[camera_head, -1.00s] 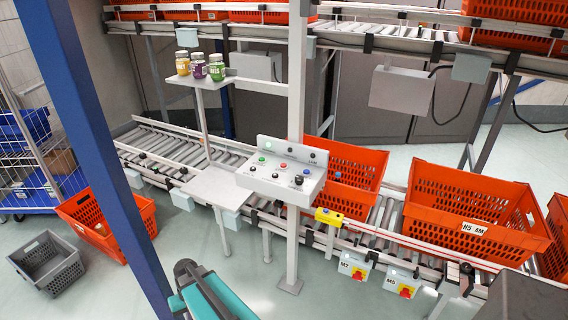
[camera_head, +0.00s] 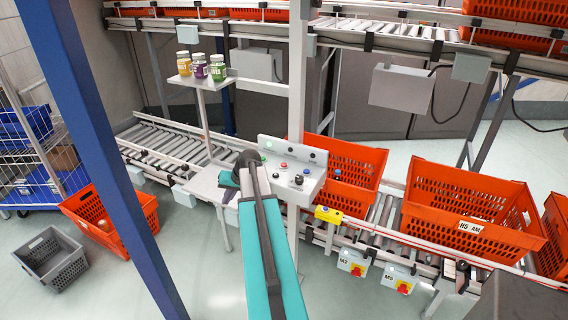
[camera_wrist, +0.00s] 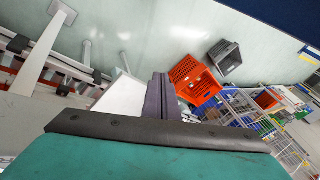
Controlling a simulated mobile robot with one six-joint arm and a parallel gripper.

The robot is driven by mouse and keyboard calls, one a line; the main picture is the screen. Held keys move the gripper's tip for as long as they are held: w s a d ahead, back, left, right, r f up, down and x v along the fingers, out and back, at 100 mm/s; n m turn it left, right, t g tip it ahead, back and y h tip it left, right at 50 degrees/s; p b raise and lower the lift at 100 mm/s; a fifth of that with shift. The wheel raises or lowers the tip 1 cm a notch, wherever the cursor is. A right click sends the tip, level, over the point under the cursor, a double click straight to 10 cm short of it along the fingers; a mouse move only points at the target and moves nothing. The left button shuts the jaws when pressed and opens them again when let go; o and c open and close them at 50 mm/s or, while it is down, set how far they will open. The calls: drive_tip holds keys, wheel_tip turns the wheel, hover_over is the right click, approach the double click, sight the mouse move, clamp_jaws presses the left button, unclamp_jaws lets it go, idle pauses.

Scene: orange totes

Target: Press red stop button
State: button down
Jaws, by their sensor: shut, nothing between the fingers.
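A grey control panel (camera_head: 308,178) stands beside the post, with several buttons on its sloped face. The red button (camera_head: 283,165) shows just right of my raised arm; the left part of the panel is hidden behind the arm. My gripper (camera_wrist: 158,96) shows in the wrist view as dark fingers closed together with nothing between them. In the head view my wrist and hand are at the panel's left side, over the small grey shelf; the fingertips are hard to make out there. No contact with the red button shows. The wrist view does not show the red button.
A grey shelf (camera_head: 203,187) lies left of the panel. Jars (camera_head: 201,68) stand on a higher shelf. An orange tote (camera_head: 347,168) sits on the conveyor just right of the panel. A yellow box (camera_head: 328,215) and red-knobbed switch boxes hang along the conveyor's front.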

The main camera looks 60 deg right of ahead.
drive_tip(key=shift+m+t+h, duration=0.8)
drive_tip(key=s+d+r, duration=0.1)
drive_tip(key=d+r, duration=0.2)
drive_tip(key=d, duration=0.1)
drive_tip(key=s+d+r, duration=0.1)
drive_tip(key=d+r, duration=0.2)
drive_tip(key=r, duration=0.1)
drive_tip(key=s+d+r, duration=0.2)
drive_tip(key=d+r, duration=0.2)
drive_tip(key=shift+d+r+p, duration=0.1)
drive_tip(key=shift+d+p, duration=0.2)
drive_tip(key=shift+p, duration=0.1)
wheel_tip(320, 180, up, 9)
drive_tip(key=m+t+h, duration=0.1)
drive_tip(key=m+h, duration=0.1)
hover_over(286, 166)
drive_tip(key=shift+f, duration=0.25)
drive_tip(key=shift+f+b, duration=2.15)
drive_tip(key=shift+f, duration=2.2)
drive_tip(key=shift+a, duration=0.1)
drive_tip(key=shift+f, duration=0.2)
drive_tip(key=shift+f+b, duration=0.25)
drive_tip(key=shift+b, duration=0.1)
